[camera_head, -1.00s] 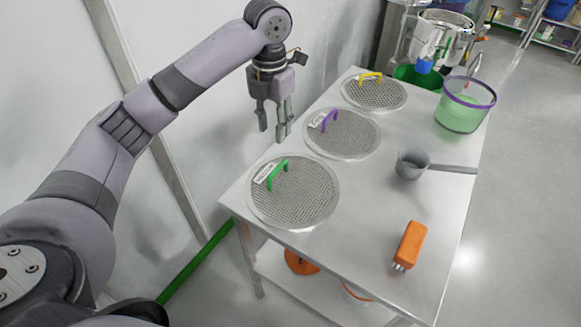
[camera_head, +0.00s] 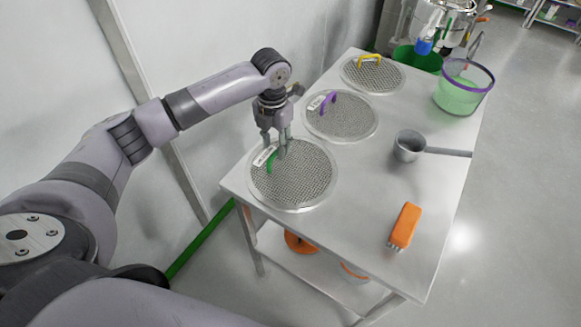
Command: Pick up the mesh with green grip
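The mesh with green grip (camera_head: 303,178) is a round metal screen lying flat at the near left of the steel table. Its green grip (camera_head: 271,161) stands up at its left side, partly hidden by my fingers. My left gripper (camera_head: 275,150) points down right at the green grip, its fingers apart. I cannot tell whether the fingers touch the grip. My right gripper is not in view.
On the table (camera_head: 340,230) lie a mesh with purple grip (camera_head: 350,120) and a mesh with yellow grip (camera_head: 385,77). A grey scoop (camera_head: 408,147), an orange brush-like tool (camera_head: 404,227) and a green-tinted container (camera_head: 462,95) are along the right side. The wall is close on the left.

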